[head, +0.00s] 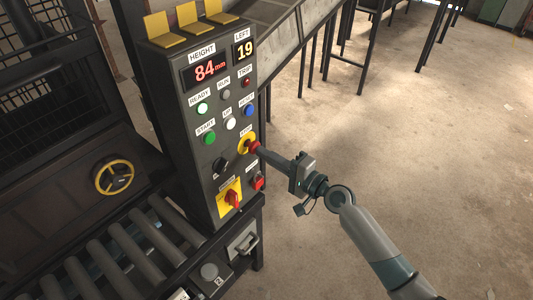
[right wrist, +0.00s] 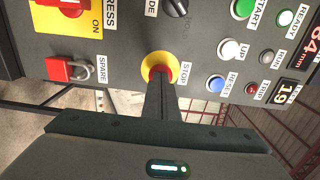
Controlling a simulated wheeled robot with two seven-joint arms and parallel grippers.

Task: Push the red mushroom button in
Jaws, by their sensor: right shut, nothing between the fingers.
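The red mushroom button (head: 253,146) sits on a yellow disc labelled STOP on the right side of the dark control panel (head: 205,165). My right gripper (head: 260,149) is shut and empty, with its fingertips at the button's face, covering part of it. In the right wrist view, the red button (right wrist: 160,73) and its yellow ring (right wrist: 146,62) show just beyond the shut fingers (right wrist: 160,84). The tips look to be touching the button or very close; I cannot tell how far in it is. My left gripper is not in view.
Around the button are a green START button (head: 209,138), a blue RESET button (head: 247,124), a black MODE knob (head: 220,164), a red rotary switch (head: 233,199) and a red padlocked SPARE switch (head: 258,181). Rollers (head: 120,255) lie left; open floor lies right.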

